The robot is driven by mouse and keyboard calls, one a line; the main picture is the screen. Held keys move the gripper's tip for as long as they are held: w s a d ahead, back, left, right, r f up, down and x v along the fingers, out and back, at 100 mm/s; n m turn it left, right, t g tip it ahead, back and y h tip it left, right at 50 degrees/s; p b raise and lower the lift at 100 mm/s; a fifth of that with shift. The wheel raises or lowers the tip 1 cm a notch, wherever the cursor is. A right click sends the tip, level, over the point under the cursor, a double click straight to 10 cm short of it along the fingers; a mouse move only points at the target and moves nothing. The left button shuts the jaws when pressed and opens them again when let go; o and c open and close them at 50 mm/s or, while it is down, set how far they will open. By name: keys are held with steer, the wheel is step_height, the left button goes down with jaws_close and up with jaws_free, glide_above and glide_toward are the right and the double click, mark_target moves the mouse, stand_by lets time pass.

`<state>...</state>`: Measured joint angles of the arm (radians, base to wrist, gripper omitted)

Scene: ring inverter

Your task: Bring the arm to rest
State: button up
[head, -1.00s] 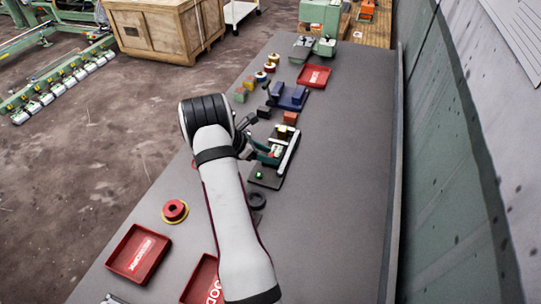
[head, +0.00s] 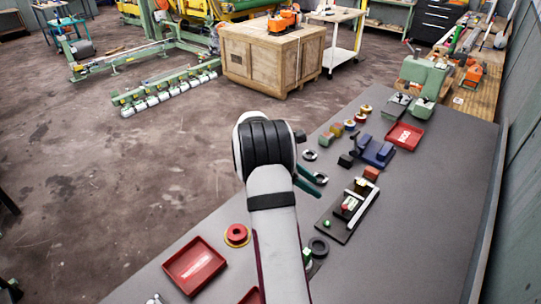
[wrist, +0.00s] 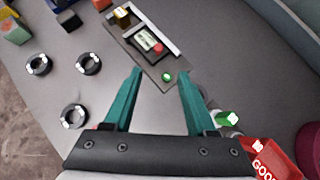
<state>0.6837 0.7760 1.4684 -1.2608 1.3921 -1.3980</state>
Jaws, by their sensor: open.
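My gripper (head: 314,181) is at the end of my arm, over the grey table's left part in the head view. In the wrist view its two green fingers (wrist: 160,72) are apart with nothing between them. A dark fixture plate (head: 332,228) with a pale rail and a small green light lies to the gripper's right in the head view. In the wrist view the plate (wrist: 150,72) appears ahead of the fingertips, with a small part having a red end lying on it. My arm hides part of the table's near area.
Black-and-silver rings (wrist: 88,64) lie left of the fingers in the wrist view. A blue fixture (head: 374,150) and a red tray (head: 404,136) stand farther back. A red-and-yellow button (head: 237,235) and another red tray (head: 195,266) are at the near left. The table's right side is clear.

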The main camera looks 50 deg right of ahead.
steer(key=s+a+r+m+t+y, duration=0.15)
steer(key=a+r+m, duration=0.25)
steer(key=a, duration=0.9)
steer(key=w+a+r+m+t+y, duration=0.1)
steer(key=a+r+m+t+y, duration=0.2)
steer(key=a, duration=1.1)
steer(key=s+a+m+t+y, duration=0.1)
steer(key=s+a+m+y, duration=0.1)
steer(key=s+a, duration=0.4)
steer(key=s+a+m+y, duration=0.1)
steer(key=s+a+m, duration=0.4)
steer(key=a, duration=0.6)
steer(key=shift+s+a+r+m+t+y, duration=0.15)
steer(key=shift+s+r+m+t+y, duration=0.15)
steer(key=shift+s+t+y, duration=0.1)
